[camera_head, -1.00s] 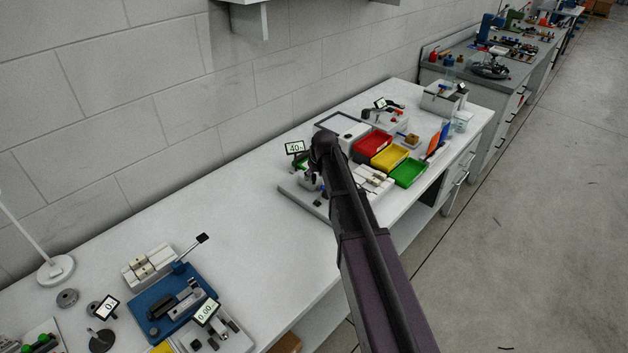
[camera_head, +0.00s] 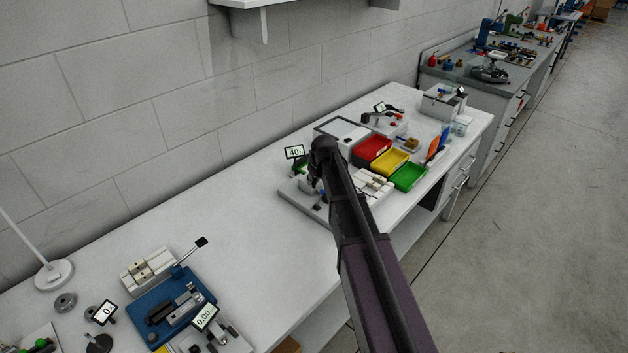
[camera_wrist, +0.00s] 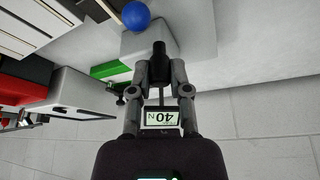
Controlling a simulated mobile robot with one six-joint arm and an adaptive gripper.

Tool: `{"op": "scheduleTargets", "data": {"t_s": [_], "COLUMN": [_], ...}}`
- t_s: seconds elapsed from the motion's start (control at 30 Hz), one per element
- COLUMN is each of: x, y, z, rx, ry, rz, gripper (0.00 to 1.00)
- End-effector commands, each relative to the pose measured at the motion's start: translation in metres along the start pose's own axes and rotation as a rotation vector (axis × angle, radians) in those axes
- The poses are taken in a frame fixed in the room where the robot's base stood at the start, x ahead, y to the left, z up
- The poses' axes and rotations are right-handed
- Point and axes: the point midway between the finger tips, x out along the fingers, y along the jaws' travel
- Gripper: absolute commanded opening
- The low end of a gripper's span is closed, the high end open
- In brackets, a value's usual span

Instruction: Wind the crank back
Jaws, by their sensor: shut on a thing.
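The device with the crank stands on the white bench, on a light grey base plate (camera_head: 298,198) in the head view. Its small display (camera_head: 294,152) reads 40, and in the wrist view the display (camera_wrist: 162,117) reads 40 N, upside down. My gripper (camera_wrist: 159,68) is shut on a dark upright knob (camera_wrist: 159,49), which looks like the crank's handle. A pale grey block (camera_wrist: 140,45) and a blue ball (camera_wrist: 136,16) lie just beyond the fingertips. In the head view my arm hides most of the crank and the fingertips.
Red (camera_head: 372,148), yellow (camera_head: 390,161) and green (camera_head: 408,175) bins stand right of the device. A light slotted block (camera_head: 375,188) sits close beside my arm. A blue fixture (camera_head: 170,310) is at the front left. The bench between is clear. A wall runs behind.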

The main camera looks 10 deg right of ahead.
Motion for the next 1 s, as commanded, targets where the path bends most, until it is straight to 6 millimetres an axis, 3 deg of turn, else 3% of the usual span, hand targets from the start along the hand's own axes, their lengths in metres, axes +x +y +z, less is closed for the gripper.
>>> {"op": "scheduleTargets", "data": {"t_s": [0.5,0.53,0.63,1.0], "x": [-0.0001,-0.0001,-0.0001,-0.0003], "y": [0.004,0.004,0.004,0.005], "z": [0.0006,0.0006,0.0006,0.001], "rx": [-0.067,-0.067,-0.067,-0.065], "ry": [0.0,0.0,0.0,0.0], "rz": [-0.028,-0.028,-0.028,-0.027], "gripper": [0.0,0.3,0.59,0.59]}}
